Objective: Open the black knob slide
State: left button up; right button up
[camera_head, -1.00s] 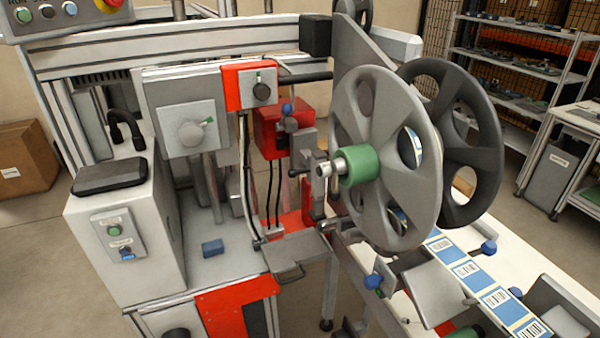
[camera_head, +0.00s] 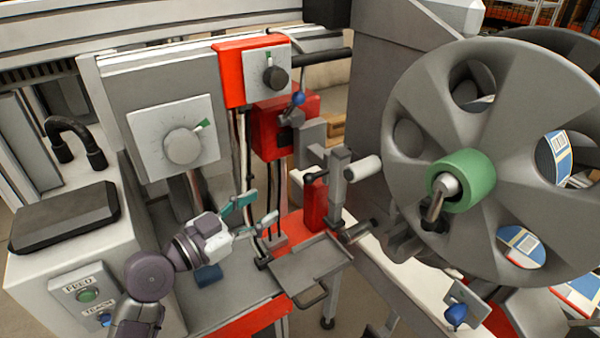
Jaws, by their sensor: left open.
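A black round knob (camera_head: 275,78) sits on a white plate on the front of a red box, at the upper middle. A smaller black knob (camera_head: 312,176) sits on a grey metal bracket (camera_head: 340,190) in front of the reel. I cannot tell which of the two belongs to the slide. My right gripper is out of view.
A large grey reel (camera_head: 500,110) with a green hub (camera_head: 461,180) fills the right. A grey tray with a handle (camera_head: 310,270) is low in the middle. A white dial plate (camera_head: 178,138) is at left. A blue block (camera_head: 208,276) lies below my left gripper.

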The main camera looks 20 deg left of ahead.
aim_at(304, 179)
pick_arm(q)
jog(key=p+x, duration=0.1)
jog(key=x, duration=0.3)
jog(key=p+x, duration=0.2)
jog(key=x, duration=0.2)
jog(key=p+x, duration=0.1)
jog(key=x, duration=0.3)
jog(key=shift+w+d+r, duration=0.25)
jog(key=shift+w+d+f, duration=0.1)
jog(key=shift+w+d, duration=0.15)
jog(key=shift+w, duration=0.25)
jog(key=shift+c, duration=1)
grip_shut()
